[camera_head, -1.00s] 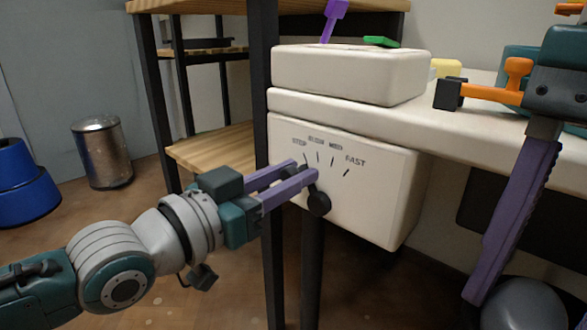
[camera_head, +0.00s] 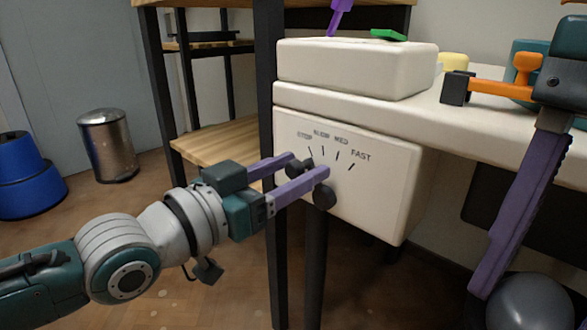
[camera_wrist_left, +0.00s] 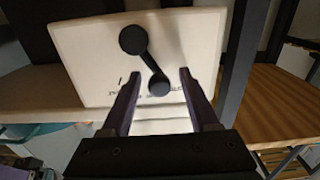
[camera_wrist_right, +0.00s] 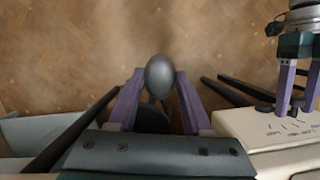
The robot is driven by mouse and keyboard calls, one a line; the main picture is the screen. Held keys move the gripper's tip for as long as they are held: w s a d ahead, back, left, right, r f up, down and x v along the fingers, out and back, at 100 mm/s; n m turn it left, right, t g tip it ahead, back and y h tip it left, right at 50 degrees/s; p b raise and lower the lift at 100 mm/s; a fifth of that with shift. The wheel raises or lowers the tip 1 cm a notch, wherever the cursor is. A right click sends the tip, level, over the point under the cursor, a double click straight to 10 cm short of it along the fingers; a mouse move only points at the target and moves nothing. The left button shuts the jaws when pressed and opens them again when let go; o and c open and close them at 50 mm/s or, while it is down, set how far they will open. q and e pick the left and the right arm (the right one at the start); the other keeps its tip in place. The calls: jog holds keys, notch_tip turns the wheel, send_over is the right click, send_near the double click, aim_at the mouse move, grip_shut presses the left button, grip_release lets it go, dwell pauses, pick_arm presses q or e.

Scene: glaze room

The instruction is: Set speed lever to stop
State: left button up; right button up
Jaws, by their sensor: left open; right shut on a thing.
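The white control box (camera_head: 385,195) has a dial marked STOP, SLOW, MED and FAST. Its black speed lever (camera_head: 324,197) has a round pivot knob and an arm angled up-left, toward the STOP side. My left gripper (camera_head: 307,165) is open at the panel, with the lever's end knob (camera_head: 296,171) between its fingers. In the left wrist view, where the dial is upside down, the lever's end knob (camera_wrist_left: 158,86) lies between the two purple fingers, apart from both. My right gripper (camera_wrist_right: 159,92) is shut on a grey ball (camera_wrist_right: 159,74), low at the right in the head view.
A white bench top (camera_head: 400,110) stands above the box, with a green piece (camera_head: 388,34) on the block there. A dark post (camera_head: 268,120) and wooden shelf (camera_head: 222,140) are left of the box. A metal bin (camera_head: 107,145) and blue container (camera_head: 28,185) stand farther left.

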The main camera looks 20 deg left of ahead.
pick_arm(q)
jog(key=shift+s, duration=0.2)
pick_arm(e)
jog(key=shift+r, duration=0.2)
notch_tip(320, 180, up, 5)
jog(key=p, duration=0.5)
jog(key=shift+f, duration=0.1)
pick_arm(q)
jog(key=v, duration=1.1)
jog(key=shift+s+a, duration=0.15)
jog(key=shift+s, duration=0.2)
jog(key=shift+r, duration=0.1)
